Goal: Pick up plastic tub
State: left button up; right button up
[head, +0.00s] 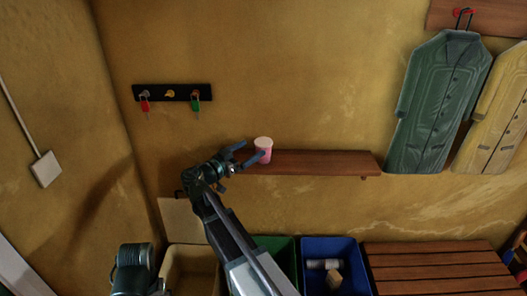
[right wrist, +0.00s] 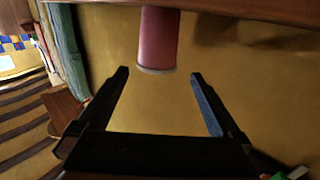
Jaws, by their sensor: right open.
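The plastic tub (head: 264,145) is a small pink cylinder with a pale lid. It stands upright near the left end of the brown wall shelf (head: 320,163). My right gripper (head: 252,152) is open, with its fingers reaching to the tub from the left. In the right wrist view, the tub (right wrist: 158,40) appears lid-down below the shelf board (right wrist: 230,10). Its lid end lies at the level of the fingertips of my right gripper (right wrist: 160,73), in the gap between them; contact cannot be told. My left gripper is not in view.
A key rack (head: 172,92) hangs on the wall at upper left. Below stand a tan bin (head: 190,270), a green bin (head: 276,243) and a blue bin (head: 355,265), beside a slatted bench (head: 430,262). The shelf's right part is clear.

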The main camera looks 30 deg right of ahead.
aim_at(257, 146)
jog(key=shift+d, duration=0.1)
jog(key=x, duration=0.5)
jog(key=shift+s+d, duration=0.1)
jog(key=shift+s, duration=0.05)
jog(key=shift+c, duration=0.3)
jog(key=c, duration=1.1)
jog(key=shift+r, duration=0.15)
